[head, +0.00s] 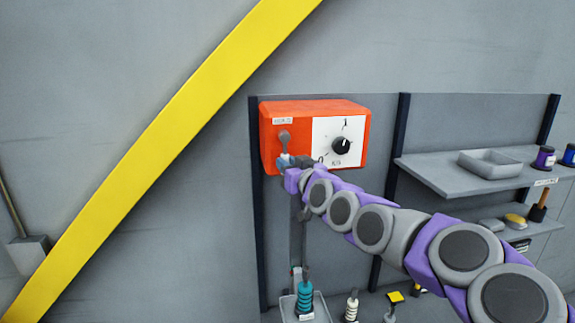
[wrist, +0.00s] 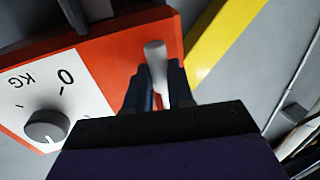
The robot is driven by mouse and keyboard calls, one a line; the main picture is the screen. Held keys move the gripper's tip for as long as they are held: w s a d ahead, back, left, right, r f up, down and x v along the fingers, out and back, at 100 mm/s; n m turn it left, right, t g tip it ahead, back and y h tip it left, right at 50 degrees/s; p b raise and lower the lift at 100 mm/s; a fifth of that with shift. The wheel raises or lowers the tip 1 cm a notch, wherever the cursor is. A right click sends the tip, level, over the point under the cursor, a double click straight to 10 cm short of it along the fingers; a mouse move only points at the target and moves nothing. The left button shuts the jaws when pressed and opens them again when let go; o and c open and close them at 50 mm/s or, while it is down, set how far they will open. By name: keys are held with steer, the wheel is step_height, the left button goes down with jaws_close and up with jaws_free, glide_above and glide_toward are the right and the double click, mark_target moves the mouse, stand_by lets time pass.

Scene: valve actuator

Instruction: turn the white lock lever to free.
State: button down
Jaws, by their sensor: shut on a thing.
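The orange actuator box (head: 315,108) is mounted on the wall panel. The lock lever shows in the head view (head: 285,146) at the box's left side, hanging down from its round pivot under a small label. In the wrist view the white lever (wrist: 155,55) stands between my two dark fingers. My gripper (wrist: 158,85) is shut on the lever; in the head view my gripper (head: 286,162) is at the lever's lower end.
A white dial plate with a black knob (head: 341,146) is right of the lever. A yellow diagonal beam (head: 170,130) crosses the wall at left. A shelf (head: 440,172) with a tray and jars is at right.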

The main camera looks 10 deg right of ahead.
mark_target(267, 158)
steer(key=shift+r, duration=0.2)
steer(key=a+m+b, duration=0.1)
steer(key=m+b, duration=0.1)
steer(key=m, duration=0.1)
steer(key=shift+a+t+b, duration=0.3)
steer(key=shift+a+t, duration=0.05)
steer(key=shift+t, duration=0.05)
steer(key=m, duration=0.1)
steer(key=a+m+b, duration=0.1)
steer(key=m, duration=0.1)
steer(key=shift+a+r+t, duration=0.2)
steer(key=shift+a+t, duration=0.1)
steer(key=shift+t, duration=0.1)
steer(key=shift+a+r+m+t+h+b, duration=0.25)
steer(key=shift+a+r+m, duration=0.1)
steer(key=shift+m, duration=0.6)
steer(key=shift+a+r+m+t+h+b, duration=0.1)
steer(key=shift+a+r+m+t+h, duration=0.15)
steer(key=shift+m, duration=0.65)
steer(key=shift+a+r+m+t+h+b, duration=0.1)
steer(key=shift+a+r+m+h+b, duration=0.25)
steer(key=shift+m, duration=0.6)
steer(key=shift+f, duration=0.1)
